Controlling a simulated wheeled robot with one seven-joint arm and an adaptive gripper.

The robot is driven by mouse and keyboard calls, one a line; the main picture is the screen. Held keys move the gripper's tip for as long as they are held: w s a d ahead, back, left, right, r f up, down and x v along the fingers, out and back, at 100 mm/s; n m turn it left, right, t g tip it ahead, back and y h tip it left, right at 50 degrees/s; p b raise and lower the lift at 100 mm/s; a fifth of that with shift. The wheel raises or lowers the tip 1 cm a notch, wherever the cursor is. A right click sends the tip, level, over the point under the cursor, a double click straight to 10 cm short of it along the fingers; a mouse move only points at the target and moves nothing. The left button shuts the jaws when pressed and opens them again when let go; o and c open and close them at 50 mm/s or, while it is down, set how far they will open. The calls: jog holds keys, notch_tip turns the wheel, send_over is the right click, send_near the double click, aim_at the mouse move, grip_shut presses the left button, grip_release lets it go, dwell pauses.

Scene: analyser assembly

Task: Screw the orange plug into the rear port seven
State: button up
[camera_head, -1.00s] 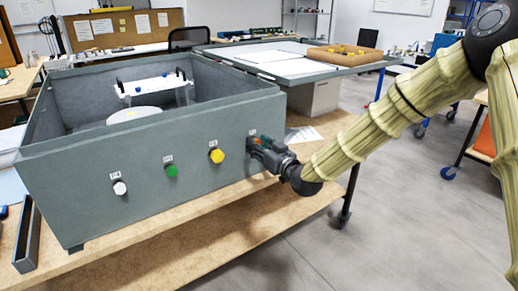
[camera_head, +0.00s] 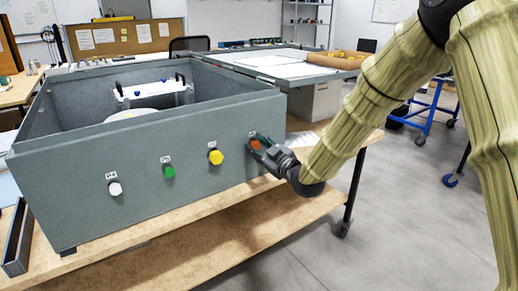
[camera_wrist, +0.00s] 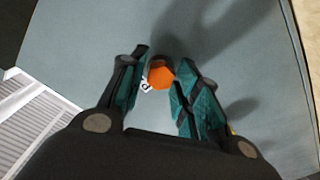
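The orange plug (camera_head: 256,144) is at the rightmost labelled port on the outer wall of the grey analyser housing (camera_head: 130,150). It also shows in the wrist view (camera_wrist: 160,74), against the grey wall beside a small white label (camera_wrist: 145,83). My gripper (camera_head: 257,149) is at the plug, with its two fingers spread on either side. In the wrist view a gap shows between the left finger and the plug, while the right finger looks very near it. I cannot tell whether they touch. The port behind the plug and its thread are hidden.
Yellow (camera_head: 215,157), green (camera_head: 168,171) and white (camera_head: 115,188) plugs sit in a row left of the orange one. The housing stands on a wooden bench (camera_head: 180,225). Another table (camera_head: 290,66) stands behind.

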grip_shut()
jog(key=shift+r+m+p, duration=0.15)
jog(key=shift+m+p, duration=0.45)
jog(key=shift+m, duration=0.2)
jog(key=m+p, duration=0.2)
jog(key=m, duration=0.2)
jog(key=shift+m, duration=0.3)
jog(key=m+p, duration=0.1)
jog(key=m, duration=0.4)
jog(key=shift+m, duration=0.4)
jog(key=m, duration=0.4)
jog(key=shift+d+f, duration=0.1)
jog(key=shift+f, duration=0.15)
jog(key=shift+r+m, duration=0.1)
jog(key=shift+m, duration=1.3)
